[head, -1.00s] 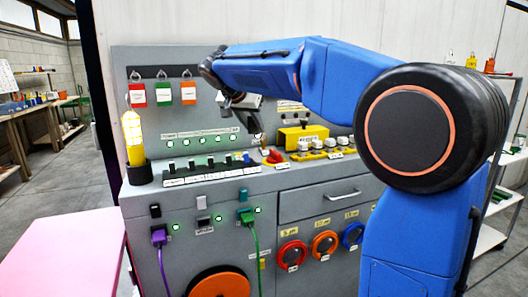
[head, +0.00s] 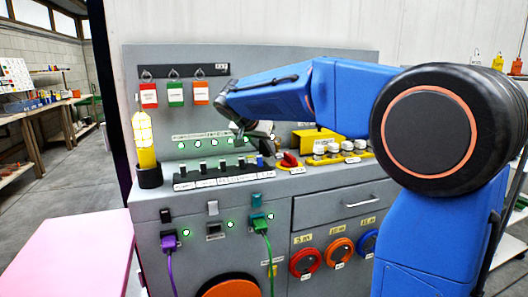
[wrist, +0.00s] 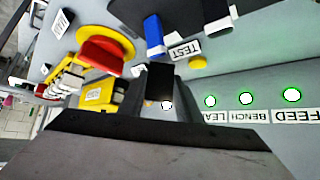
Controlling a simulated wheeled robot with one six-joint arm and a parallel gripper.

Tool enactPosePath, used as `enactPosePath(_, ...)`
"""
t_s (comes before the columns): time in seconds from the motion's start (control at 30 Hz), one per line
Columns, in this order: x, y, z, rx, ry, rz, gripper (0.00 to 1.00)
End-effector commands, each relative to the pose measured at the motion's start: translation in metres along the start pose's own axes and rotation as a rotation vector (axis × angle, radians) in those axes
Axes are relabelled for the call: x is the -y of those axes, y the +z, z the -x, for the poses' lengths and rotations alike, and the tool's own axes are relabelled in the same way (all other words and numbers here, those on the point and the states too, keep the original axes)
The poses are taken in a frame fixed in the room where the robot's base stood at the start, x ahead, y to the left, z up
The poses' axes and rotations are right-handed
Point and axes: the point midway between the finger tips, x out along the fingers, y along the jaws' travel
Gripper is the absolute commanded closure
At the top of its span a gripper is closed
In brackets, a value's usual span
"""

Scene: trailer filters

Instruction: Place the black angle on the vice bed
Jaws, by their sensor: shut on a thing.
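My gripper (head: 262,138) hangs low over the grey panel ledge, just above the row of switches and left of the red knob. In the wrist view my gripper (wrist: 160,82) is shut, with a small black piece (wrist: 159,80) at its tips. No vice bed can be made out in either view. The blue switch (wrist: 153,35) with its TEST label stands a little beyond the tips.
The pink table top (head: 75,255) is bare where visible.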

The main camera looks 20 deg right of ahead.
Motion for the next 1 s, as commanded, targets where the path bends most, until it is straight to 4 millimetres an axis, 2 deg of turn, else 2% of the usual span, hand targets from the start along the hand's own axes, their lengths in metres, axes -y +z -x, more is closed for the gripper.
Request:
enactPosePath(0.13,-0.0002,0.0111,-0.0108,0.001,0.000,0.000,0.93)
enactPosePath(0.5,0.0002,0.0132,-0.0131,0.000,-0.001,0.000,0.93)
enactPosePath(0.53,0.0002,0.0134,-0.0134,0.001,-0.001,0.000,0.67)
enactPosePath(0.6,0.0002,0.0132,-0.0131,0.000,-0.001,0.000,0.50)
enactPosePath(1.0,0.0002,0.0108,-0.0089,0.000,-0.001,-0.001,0.50)
